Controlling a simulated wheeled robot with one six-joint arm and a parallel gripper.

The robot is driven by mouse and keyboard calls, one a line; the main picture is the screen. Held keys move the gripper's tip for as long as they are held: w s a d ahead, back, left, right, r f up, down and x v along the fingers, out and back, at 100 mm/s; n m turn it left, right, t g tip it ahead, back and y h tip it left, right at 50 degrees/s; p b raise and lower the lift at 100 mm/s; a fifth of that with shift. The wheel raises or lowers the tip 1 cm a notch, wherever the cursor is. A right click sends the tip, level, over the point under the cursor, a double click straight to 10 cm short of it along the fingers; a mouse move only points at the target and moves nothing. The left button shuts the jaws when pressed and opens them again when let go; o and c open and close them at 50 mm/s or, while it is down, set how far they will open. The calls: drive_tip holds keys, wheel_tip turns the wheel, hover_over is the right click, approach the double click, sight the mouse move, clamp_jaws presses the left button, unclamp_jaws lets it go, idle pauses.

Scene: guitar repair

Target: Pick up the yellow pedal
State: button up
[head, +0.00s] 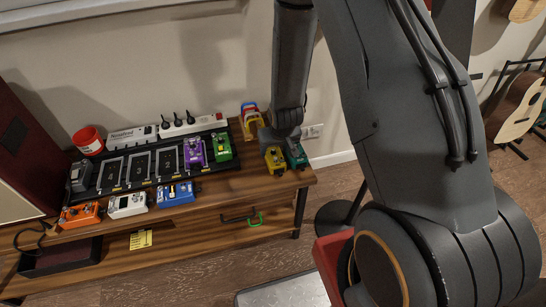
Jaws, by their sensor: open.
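The yellow pedal (275,160) sits at the right end of the wooden bench top, beside a dark green pedal (297,156). My gripper (279,142) points down right above and behind the yellow pedal, and its dark body hides part of the pedal's far side. The jaws are open. I cannot tell from this view whether the fingers touch the pedal or straddle it.
A pedalboard (110,186) holds purple (194,152) and green (221,147) pedals. Orange (80,214), white (127,205) and blue (175,194) pedals line the front edge. Power strips (192,124), a red cup (88,140) and coloured items (250,116) stand behind. Bare wood lies left of the yellow pedal.

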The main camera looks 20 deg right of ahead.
sight(274, 154)
drive_tip(key=shift+p+x, duration=0.45)
drive_tip(key=shift+x, duration=2.2)
drive_tip(key=shift+d, duration=0.15)
drive_tip(key=shift+c, duration=0.5)
drive_tip(key=c, duration=1)
drive_tip(key=shift+r, duration=0.1)
